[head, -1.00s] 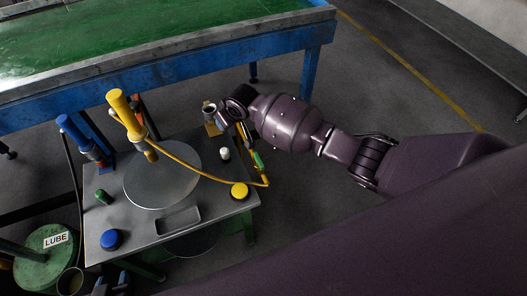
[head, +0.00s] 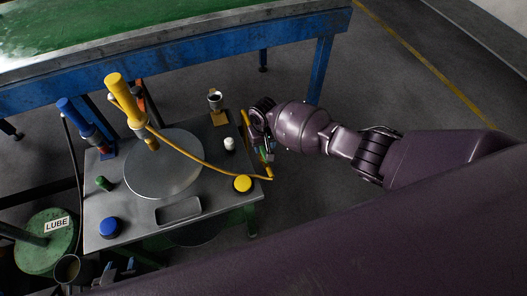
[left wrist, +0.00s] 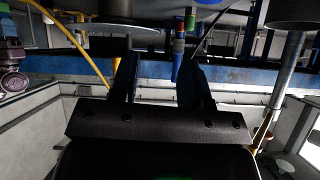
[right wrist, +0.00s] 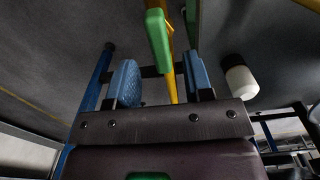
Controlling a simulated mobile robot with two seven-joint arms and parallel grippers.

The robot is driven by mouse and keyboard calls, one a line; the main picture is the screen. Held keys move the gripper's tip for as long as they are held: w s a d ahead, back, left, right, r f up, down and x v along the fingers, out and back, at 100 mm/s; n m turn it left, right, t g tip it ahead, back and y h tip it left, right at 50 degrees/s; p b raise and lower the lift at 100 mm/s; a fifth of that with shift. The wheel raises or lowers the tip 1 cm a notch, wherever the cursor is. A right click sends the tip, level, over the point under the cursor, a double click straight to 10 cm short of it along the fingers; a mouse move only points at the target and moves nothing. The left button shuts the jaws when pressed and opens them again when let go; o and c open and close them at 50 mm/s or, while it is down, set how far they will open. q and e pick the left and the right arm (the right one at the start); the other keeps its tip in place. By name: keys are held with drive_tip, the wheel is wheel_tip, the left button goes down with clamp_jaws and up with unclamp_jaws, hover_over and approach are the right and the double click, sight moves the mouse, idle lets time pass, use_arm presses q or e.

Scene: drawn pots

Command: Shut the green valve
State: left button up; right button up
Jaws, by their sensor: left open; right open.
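The green valve's lever (head: 271,146) shows as a small green piece beside the yellow pipe at the table's right edge. In the right wrist view the green lever (right wrist: 158,35) is larger, ahead of my fingertips and alongside the yellow pipe. My right gripper (right wrist: 162,80) is open, with its blue-padded fingers on either side of the yellow pipe; I cannot tell whether they touch it. In the head view my right gripper (head: 267,150) partly hides the valve. My left gripper (head: 119,270) is open and empty, low in front of the table.
The metal table (head: 215,150) carries a round plate (head: 165,175), a yellow-handled lever (head: 122,98), a blue-handled lever (head: 75,117), a white knob (head: 229,143), a yellow button (head: 243,184), a blue button (head: 109,227) and a small green knob (head: 101,182). A cup (head: 215,101) stands at the back right. A LUBE drum (head: 40,252) is at left.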

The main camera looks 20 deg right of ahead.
sight(264, 151)
drive_tip(key=shift+f+b, duration=0.6)
drive_tip(key=shift+f, duration=1.55)
clamp_jaws()
